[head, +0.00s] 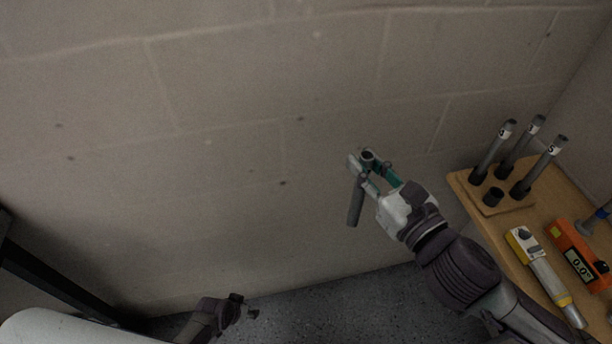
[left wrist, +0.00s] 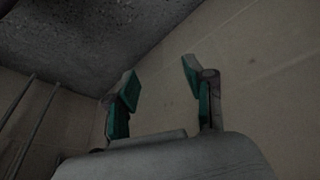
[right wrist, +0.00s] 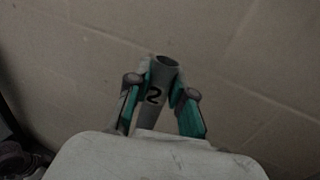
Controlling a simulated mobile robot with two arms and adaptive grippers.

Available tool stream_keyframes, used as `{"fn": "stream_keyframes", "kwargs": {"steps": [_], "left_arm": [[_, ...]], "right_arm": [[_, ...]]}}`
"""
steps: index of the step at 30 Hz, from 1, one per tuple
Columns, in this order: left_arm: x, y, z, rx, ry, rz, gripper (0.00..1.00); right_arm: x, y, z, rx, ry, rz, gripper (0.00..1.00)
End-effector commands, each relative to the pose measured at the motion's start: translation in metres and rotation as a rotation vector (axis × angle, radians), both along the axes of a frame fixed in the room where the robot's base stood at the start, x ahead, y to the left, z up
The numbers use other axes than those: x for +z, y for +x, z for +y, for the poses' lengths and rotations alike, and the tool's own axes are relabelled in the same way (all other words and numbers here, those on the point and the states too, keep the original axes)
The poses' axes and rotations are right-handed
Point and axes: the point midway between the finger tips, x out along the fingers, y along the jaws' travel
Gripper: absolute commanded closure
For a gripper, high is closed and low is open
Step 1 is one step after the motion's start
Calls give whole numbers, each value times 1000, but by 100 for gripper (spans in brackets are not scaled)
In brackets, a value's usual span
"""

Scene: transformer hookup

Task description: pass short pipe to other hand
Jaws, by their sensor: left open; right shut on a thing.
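My right gripper (head: 368,173) is shut on a short grey pipe (head: 355,203) and holds it in the air in front of the block wall. The pipe hangs nearly upright, with its open end at the top. My left gripper (head: 240,304) is low at the bottom of the head view, well apart from the pipe. In the left wrist view its green-padded fingers (left wrist: 160,88) are spread with nothing between them.
A wooden table (head: 466,190) at the right has a pipe stand (head: 500,206) with several grey numbered pipes. A yellow-and-grey tool (head: 543,275) and an orange meter (head: 578,255) lie in front of the stand. The space between my grippers is clear.

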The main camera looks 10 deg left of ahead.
Motion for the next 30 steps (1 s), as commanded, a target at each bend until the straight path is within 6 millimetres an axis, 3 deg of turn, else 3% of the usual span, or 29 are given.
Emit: {"fn": "stream_keyframes", "kwargs": {"steps": [1,6,12,15,18,22,27,30], "left_arm": [[21,29,-3,-7,-24,-34,47],[91,100,-22,-57,-116,-120,47],[189,162,-52,-172,-228,-223,47],[242,181,-70,-256,-282,-273,47],[299,191,-89,-357,-330,-326,47],[372,190,-114,-518,-381,-391,47],[460,162,-143,-770,-417,-467,47],[498,138,-155,-914,-419,-500,47]], "right_arm": [[1,0,0,0,1,-1,100],[1,0,0,0,1,-1,100],[1,0,0,0,1,-2,100],[1,0,0,0,1,-2,100],[1,0,0,0,1,-2,100],[1,0,0,0,1,-2,100],[1,0,0,0,1,-2,100],[1,0,0,0,1,-1,100]]}}
